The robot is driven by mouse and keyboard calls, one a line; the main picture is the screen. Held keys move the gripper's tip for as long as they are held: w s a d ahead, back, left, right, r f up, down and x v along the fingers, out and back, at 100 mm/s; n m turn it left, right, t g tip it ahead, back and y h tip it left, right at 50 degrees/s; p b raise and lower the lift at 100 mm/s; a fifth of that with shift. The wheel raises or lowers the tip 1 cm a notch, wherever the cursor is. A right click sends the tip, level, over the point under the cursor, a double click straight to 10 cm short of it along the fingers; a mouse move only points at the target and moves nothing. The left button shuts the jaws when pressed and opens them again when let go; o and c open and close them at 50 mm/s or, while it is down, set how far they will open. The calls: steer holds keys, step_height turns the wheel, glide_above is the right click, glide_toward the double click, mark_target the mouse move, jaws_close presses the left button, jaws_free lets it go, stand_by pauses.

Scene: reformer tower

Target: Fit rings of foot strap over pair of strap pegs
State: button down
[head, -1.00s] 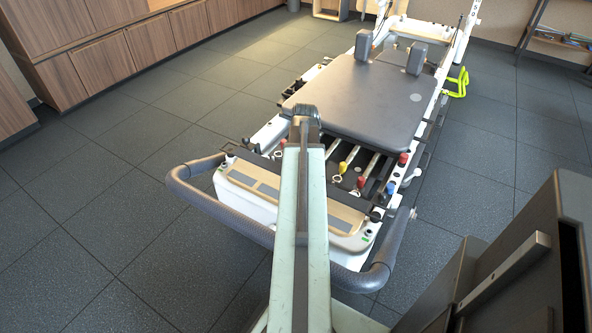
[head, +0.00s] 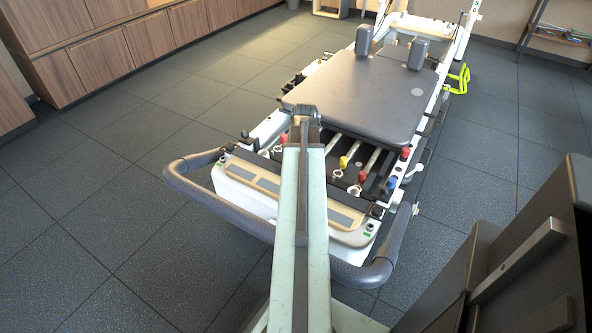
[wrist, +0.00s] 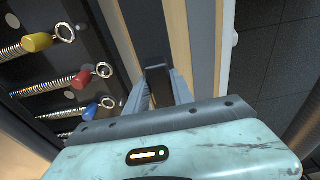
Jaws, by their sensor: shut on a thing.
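In the wrist view my gripper (wrist: 160,88) points down over the foot end of the reformer (head: 360,100). Its two fingers are shut on a dark strap-like piece (wrist: 157,82), of which only a short part shows. I cannot tell whether this is the foot strap, and no rings show on it. In the head view my arm hides the gripper. Small black upright knobs (head: 246,136) stand at the frame's corner; I cannot tell whether they are the strap pegs. A yellow-green looped thing (head: 459,80) hangs beside the far right rail.
Springs with yellow (wrist: 38,42), red (wrist: 81,81) and blue (wrist: 90,111) knobs and metal rings lie left of my gripper. The grey footbar (head: 220,212) curves around the near end. A dark cabinet-like block (head: 540,240) stands near right. The floor at left is clear.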

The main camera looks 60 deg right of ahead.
steer(key=shift+f, duration=0.25)
steer(key=c, duration=1)
jaws_free()
steer(key=shift+r, duration=0.1)
steer(key=r+p, duration=0.5)
steer(key=s+r+p, duration=0.1)
steer(key=r+p, duration=0.2)
steer(key=shift+f, duration=0.15)
